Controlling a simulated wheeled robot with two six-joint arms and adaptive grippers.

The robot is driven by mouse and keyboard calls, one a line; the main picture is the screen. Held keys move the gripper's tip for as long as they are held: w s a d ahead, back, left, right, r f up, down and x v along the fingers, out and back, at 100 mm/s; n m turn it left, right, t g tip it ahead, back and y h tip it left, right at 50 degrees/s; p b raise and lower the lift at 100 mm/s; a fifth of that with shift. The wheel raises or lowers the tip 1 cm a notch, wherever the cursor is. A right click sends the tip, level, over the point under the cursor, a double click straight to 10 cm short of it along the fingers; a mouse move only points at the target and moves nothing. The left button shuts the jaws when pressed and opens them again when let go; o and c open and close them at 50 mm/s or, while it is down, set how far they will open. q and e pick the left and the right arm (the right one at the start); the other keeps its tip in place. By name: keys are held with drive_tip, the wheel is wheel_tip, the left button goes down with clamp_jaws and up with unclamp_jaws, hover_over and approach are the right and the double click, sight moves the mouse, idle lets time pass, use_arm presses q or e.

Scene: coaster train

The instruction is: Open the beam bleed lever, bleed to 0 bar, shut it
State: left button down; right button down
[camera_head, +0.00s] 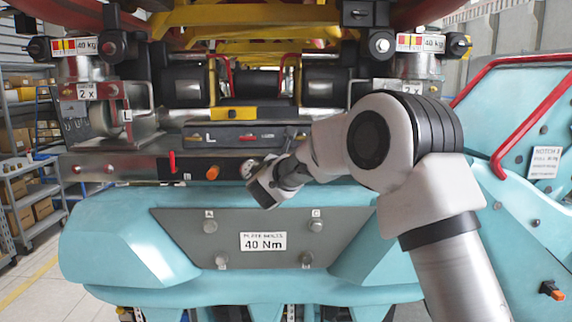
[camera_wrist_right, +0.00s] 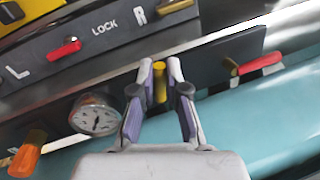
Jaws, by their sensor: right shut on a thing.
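My right gripper (camera_wrist_right: 160,90) is closed around a small yellow lever (camera_wrist_right: 160,80) on the beam's dark front panel, seen in the right wrist view. The lever shows end-on between the two fingers. I take it for the bleed lever; no label on it is readable. Just left of the fingers is a round pressure gauge (camera_wrist_right: 96,114) with a white dial; its needle reading is too small to tell. The gauge also shows in the head view (camera_head: 248,168), beside my right wrist, which hides the lever and my fingertips there. My left gripper is not in view.
An orange knob (camera_wrist_right: 28,156) is left of the gauge. A red-handled lever (camera_wrist_right: 258,64) is right of my fingers. Above is the LOCK panel (camera_head: 228,136) with L and R levers. The turquoise frame (camera_head: 130,240) lies close below my wrist.

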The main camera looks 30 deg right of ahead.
drive_tip(key=m+b, duration=0.3)
drive_tip(key=b, duration=0.2)
drive_tip(key=s+d+f+m+y+b, duration=0.1)
drive_tip(key=m+b, duration=0.2)
drive_tip(key=b, duration=0.3)
drive_tip(key=d+f+m+y+b, duration=0.1)
drive_tip(key=m+b, duration=0.2)
drive_tip(key=b, duration=0.2)
drive_tip(key=shift+s+d+f+m, duration=0.15)
drive_tip(key=shift+f+m, duration=0.1)
drive_tip(key=shift+m, duration=0.15)
drive_tip(key=m+b, duration=0.1)
drive_tip(key=m+y+b, duration=0.1)
drive_tip(key=b, duration=0.1)
drive_tip(key=shift+f, duration=0.25)
drive_tip(key=shift+m+b, duration=0.5)
drive_tip(key=shift+m, duration=0.2)
drive_tip(key=shift+y, duration=0.3)
drive_tip(key=c, duration=1.5)
unclamp_jaws()
drive_tip(key=o, duration=0.3)
drive_tip(key=shift+f, duration=0.15)
